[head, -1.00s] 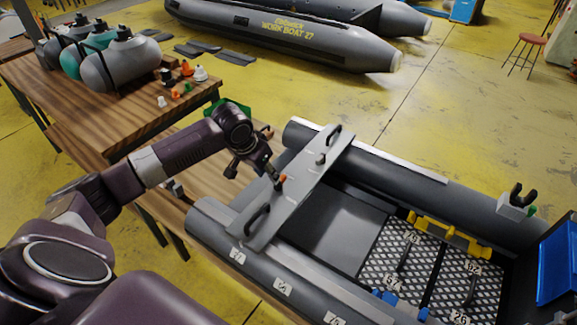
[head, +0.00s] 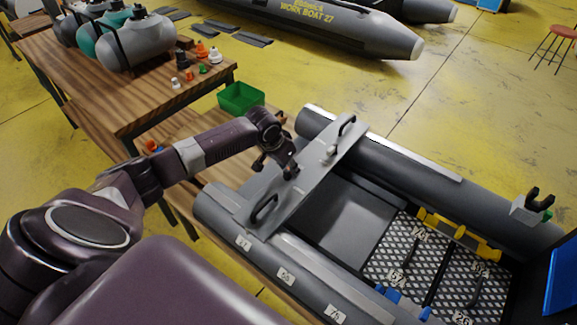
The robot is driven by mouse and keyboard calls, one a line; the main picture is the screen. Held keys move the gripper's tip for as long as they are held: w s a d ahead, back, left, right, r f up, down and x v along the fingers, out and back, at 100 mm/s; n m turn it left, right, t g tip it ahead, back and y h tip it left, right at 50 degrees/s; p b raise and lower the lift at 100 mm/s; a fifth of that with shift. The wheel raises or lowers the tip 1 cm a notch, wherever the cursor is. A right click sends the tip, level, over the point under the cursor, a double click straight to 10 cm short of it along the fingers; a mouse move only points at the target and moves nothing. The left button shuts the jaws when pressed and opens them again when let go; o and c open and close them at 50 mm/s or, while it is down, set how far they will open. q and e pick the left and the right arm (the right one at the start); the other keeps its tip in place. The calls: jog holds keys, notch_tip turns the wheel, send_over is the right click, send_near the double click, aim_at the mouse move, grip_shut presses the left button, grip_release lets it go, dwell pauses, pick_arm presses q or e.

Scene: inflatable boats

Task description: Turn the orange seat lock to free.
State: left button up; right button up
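The grey seat (head: 312,163) lies across the two dark tubes of the small boat, with a black handle near each end. My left gripper (head: 291,173) points down at the middle of the seat, at or just above its surface. The orange seat lock does not show clearly now; the gripper seems to cover it. I cannot tell whether the fingers are closed on it or touching it. A small fitting (head: 333,150) stands on the seat towards its far end. My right gripper is out of view.
Behind my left arm stands a wooden bench (head: 140,100) with grey and teal tanks and several small coloured parts. A green bin (head: 241,97) is beside it. The boat's patterned floor (head: 400,262) with numbered tags lies to the right. A larger boat (head: 330,25) is behind.

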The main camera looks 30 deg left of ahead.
pick_arm(q)
grip_shut()
